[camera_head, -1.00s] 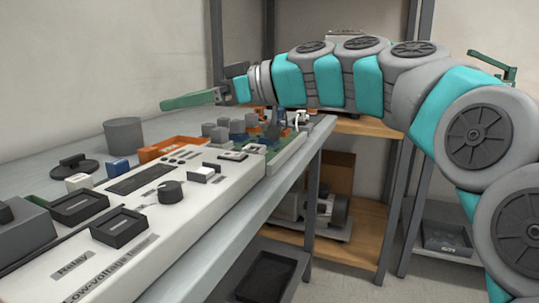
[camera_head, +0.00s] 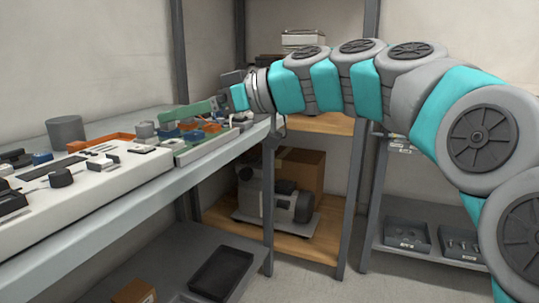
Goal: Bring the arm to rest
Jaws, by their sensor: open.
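My arm (camera_head: 333,85) reaches in from the right edge and stretches left across the view, its turquoise and grey links raised above the floor. My gripper (camera_head: 202,108) is at its far end, over the far end of the workbench (camera_head: 135,220). One green finger shows pointing left, and the other is largely hidden. The jaws are open, and I see nothing held between them. Whether the finger touches the parts behind and below it cannot be told.
A long white control panel (camera_head: 95,188) with knobs lies on the bench. A grey cup (camera_head: 66,131) and an orange tray (camera_head: 100,143) stand behind it. A shelf at the back holds a compressor (camera_head: 270,200). A black tray (camera_head: 222,272) lies on the lower shelf. Open floor shows at right.

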